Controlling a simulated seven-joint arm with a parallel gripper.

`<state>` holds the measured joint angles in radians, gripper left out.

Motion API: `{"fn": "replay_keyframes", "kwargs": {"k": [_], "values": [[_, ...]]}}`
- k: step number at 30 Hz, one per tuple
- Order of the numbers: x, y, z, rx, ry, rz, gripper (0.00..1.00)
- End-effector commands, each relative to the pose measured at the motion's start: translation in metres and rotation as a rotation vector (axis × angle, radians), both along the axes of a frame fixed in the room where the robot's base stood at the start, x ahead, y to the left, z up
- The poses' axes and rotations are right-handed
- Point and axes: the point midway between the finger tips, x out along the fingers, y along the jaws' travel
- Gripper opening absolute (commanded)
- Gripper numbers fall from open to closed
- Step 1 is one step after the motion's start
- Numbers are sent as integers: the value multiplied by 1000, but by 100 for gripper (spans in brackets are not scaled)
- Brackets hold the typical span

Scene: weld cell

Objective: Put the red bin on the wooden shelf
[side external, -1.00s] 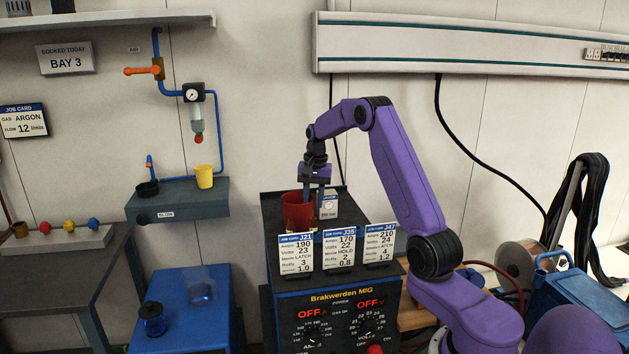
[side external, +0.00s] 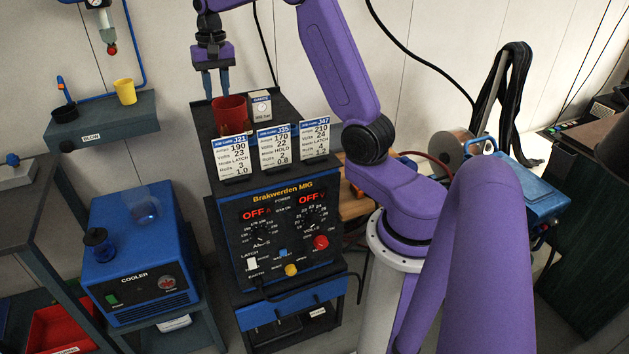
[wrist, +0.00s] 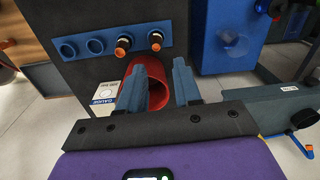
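A round red bin (side external: 230,115) stands upright on top of the dark welding machine, behind the job cards. My gripper (side external: 217,94) is over its left part with fingers pointing down. The fingers are apart and empty. In the wrist view the red bin (wrist: 150,82) lies beyond the fingers of my gripper (wrist: 162,68), partly hidden by the left one. Brown wood, perhaps the wooden shelf (side external: 353,205), shows just right of the machine, largely hidden by the machine and my arm. A red tray (side external: 62,328) also sits low at the left, cut off by the frame.
A white gauge box (side external: 260,107) stands close to the right of the bin. Three job cards (side external: 274,146) stand along the front edge of the welding machine (side external: 290,225). A yellow cup (side external: 125,91) is on the grey wall shelf. A blue cooler (side external: 140,260) stands at left.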

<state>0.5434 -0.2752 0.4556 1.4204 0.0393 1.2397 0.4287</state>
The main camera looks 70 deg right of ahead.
Motion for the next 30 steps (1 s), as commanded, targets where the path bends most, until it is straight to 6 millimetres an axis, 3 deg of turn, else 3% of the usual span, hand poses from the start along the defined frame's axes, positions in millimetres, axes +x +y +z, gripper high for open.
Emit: {"fn": "replay_keyframes", "kwargs": {"k": [1, 6, 11, 15, 23, 30], "values": [[-6, 26, 2, -2, 0, 80, 33], [-33, 98, 4, -10, -3, 334, 33], [-74, 155, 3, -17, -5, 575, 33], [-119, 195, 0, -22, -9, 785, 33], [-213, 238, -11, -31, -18, 1176, 33], [-300, 242, -28, -39, -27, 1529, 33]]}}
